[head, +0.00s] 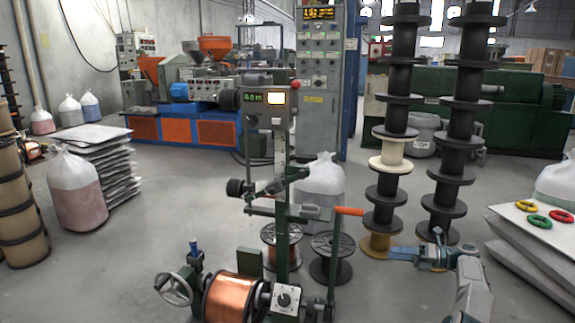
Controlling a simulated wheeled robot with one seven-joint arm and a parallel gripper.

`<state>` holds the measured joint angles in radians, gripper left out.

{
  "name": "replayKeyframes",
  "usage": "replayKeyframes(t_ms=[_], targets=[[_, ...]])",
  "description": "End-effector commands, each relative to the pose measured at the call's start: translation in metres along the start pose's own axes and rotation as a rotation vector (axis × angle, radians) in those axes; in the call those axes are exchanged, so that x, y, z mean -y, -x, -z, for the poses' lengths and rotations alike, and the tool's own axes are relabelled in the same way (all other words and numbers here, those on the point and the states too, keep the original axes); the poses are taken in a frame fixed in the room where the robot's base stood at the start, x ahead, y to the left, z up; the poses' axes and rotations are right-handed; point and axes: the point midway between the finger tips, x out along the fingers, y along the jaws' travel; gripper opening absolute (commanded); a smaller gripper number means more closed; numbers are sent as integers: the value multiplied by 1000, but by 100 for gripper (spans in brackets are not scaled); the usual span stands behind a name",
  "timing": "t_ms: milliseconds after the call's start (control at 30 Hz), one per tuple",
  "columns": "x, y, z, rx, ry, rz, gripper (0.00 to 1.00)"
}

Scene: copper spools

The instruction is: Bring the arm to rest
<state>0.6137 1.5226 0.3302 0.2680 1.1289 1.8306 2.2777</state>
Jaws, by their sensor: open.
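My arm comes in at the lower right, bent, grey with blue and orange parts near its end. My gripper (398,252) points left, in front of the foot of the left stack of black spools (396,150). It is small and partly blends with the tan spool (377,245) behind it; I cannot tell whether they touch. I see nothing held in it.
A winding machine (280,180) with a copper spool (236,298), a crank wheel and an orange-handled lever stands left of my arm. Two spools stand on the floor behind it. A second black stack (460,120) stands behind my arm. Pale stacked sheets (540,250) carry coloured rings at right.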

Motion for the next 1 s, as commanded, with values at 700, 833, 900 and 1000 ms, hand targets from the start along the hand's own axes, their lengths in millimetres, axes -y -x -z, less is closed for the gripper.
replayKeyframes(t_ms=[700, 833, 900, 1000], targets=[[-170, -117, -79, -420, 495, 168, 49], [-218, -137, -82, -552, 649, 191, 49], [-245, -145, -81, -624, 735, 199, 49], [-282, -154, -78, -730, 857, 201, 49]])
